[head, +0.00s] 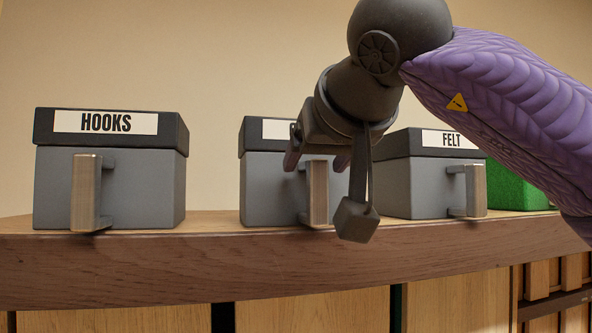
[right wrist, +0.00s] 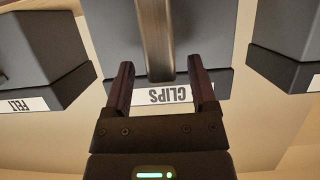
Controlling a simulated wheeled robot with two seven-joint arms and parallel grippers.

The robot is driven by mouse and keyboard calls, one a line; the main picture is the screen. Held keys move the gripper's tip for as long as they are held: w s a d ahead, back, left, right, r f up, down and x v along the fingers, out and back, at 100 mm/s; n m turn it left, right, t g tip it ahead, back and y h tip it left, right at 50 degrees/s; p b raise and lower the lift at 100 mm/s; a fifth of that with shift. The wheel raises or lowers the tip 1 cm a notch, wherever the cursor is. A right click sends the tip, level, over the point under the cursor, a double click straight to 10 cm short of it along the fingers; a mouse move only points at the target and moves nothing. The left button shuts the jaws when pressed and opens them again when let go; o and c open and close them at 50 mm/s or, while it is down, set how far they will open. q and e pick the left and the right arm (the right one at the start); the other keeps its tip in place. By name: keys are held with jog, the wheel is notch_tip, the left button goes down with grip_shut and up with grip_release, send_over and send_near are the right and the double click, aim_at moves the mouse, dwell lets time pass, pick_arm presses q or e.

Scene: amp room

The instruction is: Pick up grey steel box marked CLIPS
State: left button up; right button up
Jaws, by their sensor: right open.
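The grey steel box marked CLIPS (head: 264,190) stands in the middle of the wooden shelf, with a dark lid and an upright metal handle (head: 318,190) on its front. My arm hides most of its label in the head view. In the right wrist view the box (right wrist: 207,40) appears upside down, with the CLIPS label readable and the handle (right wrist: 155,38) between my fingers. My right gripper (head: 317,165) is open and empty in front of the box; its fingers (right wrist: 160,65) lie on either side of the handle. I cannot tell whether they touch it. My left gripper is out of view.
A similar box marked HOOKS (head: 115,190) stands to the left and one marked FELT (head: 410,190) to the right, each with a handle. A green object (head: 515,188) is at the far right. The wooden shelf (head: 160,262) has clear gaps between boxes.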

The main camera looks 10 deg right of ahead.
jog(key=shift+a, duration=0.15)
grip_shut()
dwell(1.1)
